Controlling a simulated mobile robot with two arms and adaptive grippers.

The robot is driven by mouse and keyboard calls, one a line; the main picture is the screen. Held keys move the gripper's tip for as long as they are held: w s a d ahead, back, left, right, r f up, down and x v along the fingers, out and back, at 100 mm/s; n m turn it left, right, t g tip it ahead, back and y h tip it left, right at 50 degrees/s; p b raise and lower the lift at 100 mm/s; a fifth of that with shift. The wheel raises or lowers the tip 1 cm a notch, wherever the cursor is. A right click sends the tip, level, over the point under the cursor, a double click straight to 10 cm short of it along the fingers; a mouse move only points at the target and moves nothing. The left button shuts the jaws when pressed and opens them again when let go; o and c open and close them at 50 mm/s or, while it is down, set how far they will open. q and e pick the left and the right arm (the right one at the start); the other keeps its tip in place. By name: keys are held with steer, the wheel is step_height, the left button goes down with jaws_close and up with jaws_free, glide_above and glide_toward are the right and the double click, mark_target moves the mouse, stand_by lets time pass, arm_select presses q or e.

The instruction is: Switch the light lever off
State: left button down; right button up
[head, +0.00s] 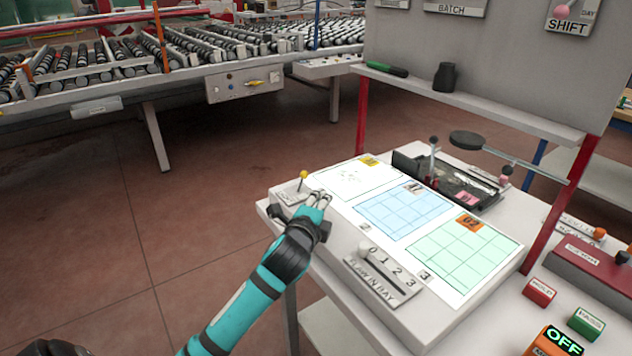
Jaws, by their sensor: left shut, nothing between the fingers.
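A small lever with a yellow ball knob (303,175) stands on a pale labelled plate (291,194) at the left corner of the light table. Its label is too small to read, and I take it to be the light lever. The lever's stem leans slightly, with the knob up. The light table's panel (347,183) looks bright, with white, blue and green fields. My left gripper (321,199) is shut and empty, just right of and in front of the lever. I cannot tell whether it touches the lever. My right gripper is not in view.
A slider plate with numbers (383,276) sits on the table's front edge. A dark tray (470,187) and a round black disc on an arm (466,139) stand behind. A shelf (480,105) overhangs the back. Red and green buttons (586,322) are at right. Floor at left is clear.

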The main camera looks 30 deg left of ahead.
mark_target(302, 182)
arm_select(q)
steer(key=shift+r, duration=0.1)
steer(key=shift+w+a, duration=0.15)
steer(key=shift+w, duration=0.05)
steer(key=x, duration=0.9)
steer(key=shift+w, duration=0.35)
steer(key=a, duration=0.1)
steer(key=s+a+p, duration=0.1)
steer(key=s+a, duration=0.1)
steer(key=shift+s+r, duration=0.1)
steer(key=shift+r, duration=0.15)
steer(key=shift+s+a, duration=0.15)
steer(key=shift+s, duration=0.05)
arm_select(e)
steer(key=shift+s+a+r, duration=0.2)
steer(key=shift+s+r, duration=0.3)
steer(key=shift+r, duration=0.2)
arm_select(q)
steer(key=shift+w, duration=0.1)
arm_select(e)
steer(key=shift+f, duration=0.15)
